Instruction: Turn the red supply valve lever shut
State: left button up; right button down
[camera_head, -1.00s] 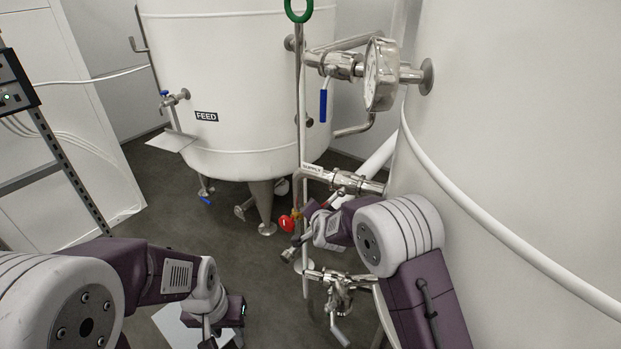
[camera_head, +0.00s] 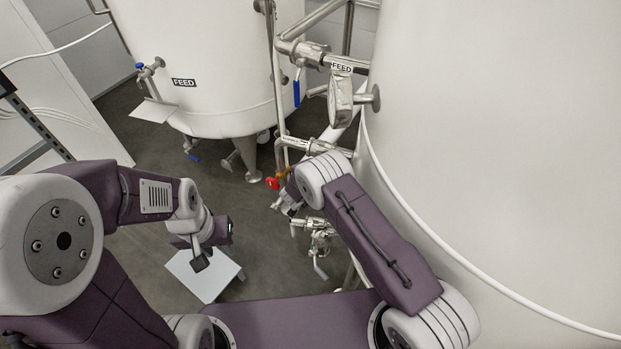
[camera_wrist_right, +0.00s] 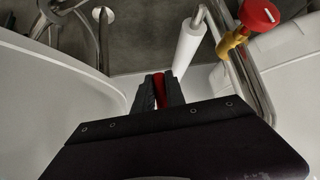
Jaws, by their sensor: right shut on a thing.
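The red supply valve lever (camera_wrist_right: 161,88) shows as a narrow red strip between the two dark fingers of my right gripper (camera_wrist_right: 160,93) in the right wrist view. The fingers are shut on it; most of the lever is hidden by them. In the head view my right forearm covers the valve and most of that gripper. My left gripper (camera_head: 201,262) hangs low at the left, away from the piping, above a pale plate; its finger opening is not clear.
A red knob on a yellow stem (camera_wrist_right: 259,14) is close to my right gripper; it shows in the head view (camera_head: 272,183). The large white tank (camera_head: 500,130) bounds the right.

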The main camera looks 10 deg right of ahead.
jog(key=shift+s+d, duration=0.1)
jog(key=shift+d, duration=0.1)
dwell(0.3)
jog(key=c, duration=1.4)
grip_release()
jog(key=p+v, duration=0.1)
jog(key=v, duration=0.8)
jog(key=shift+a, duration=0.1)
